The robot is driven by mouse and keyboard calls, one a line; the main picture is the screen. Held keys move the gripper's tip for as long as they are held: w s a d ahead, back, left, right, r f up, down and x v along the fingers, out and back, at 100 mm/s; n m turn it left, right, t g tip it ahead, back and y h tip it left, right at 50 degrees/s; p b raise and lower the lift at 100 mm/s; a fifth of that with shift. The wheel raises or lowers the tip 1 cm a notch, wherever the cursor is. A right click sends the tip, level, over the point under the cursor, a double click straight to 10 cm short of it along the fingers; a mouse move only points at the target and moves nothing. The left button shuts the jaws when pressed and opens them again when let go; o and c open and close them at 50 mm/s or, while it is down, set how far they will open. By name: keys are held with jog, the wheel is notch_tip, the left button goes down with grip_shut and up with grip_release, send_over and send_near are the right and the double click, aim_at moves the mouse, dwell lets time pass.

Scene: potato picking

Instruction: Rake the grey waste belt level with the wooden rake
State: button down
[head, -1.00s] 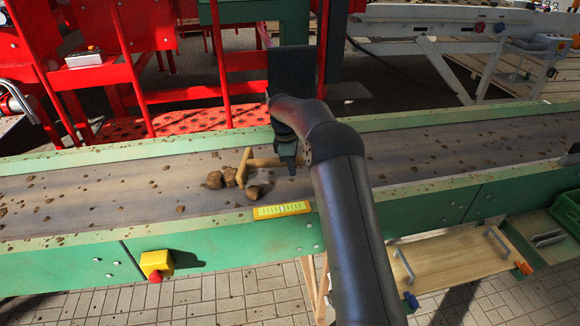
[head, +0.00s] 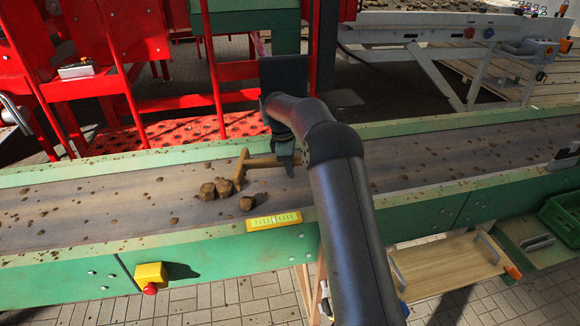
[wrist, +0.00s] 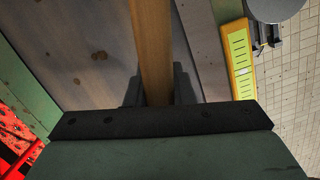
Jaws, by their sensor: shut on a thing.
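My gripper (head: 287,165) is over the middle of the grey waste belt (head: 110,208), shut on the wooden rake's handle. The rake (head: 241,168) points left, its crosspiece standing across the belt; whether it touches the belt is unclear. Three brown clods are close by: two (head: 207,191) (head: 224,187) lie left of the crosspiece and one (head: 247,203) lies nearer the front. In the wrist view the handle (wrist: 152,45) runs up between my two dark fingers, and the crosspiece is out of sight. Small crumbs dot the belt (wrist: 75,50).
Green side walls (head: 210,251) edge the belt. A yellow scale plate (head: 274,221) sits on the near wall. A yellow box with a red button (head: 151,275) is at the front left. Red machinery (head: 110,60) stands behind. A wooden board (head: 450,267) is at lower right.

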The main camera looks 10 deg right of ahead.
jog(key=shift+a+r+p, duration=0.1)
jog(key=shift+r+p, duration=0.95)
jog(key=shift+r, duration=0.6)
dwell(0.5)
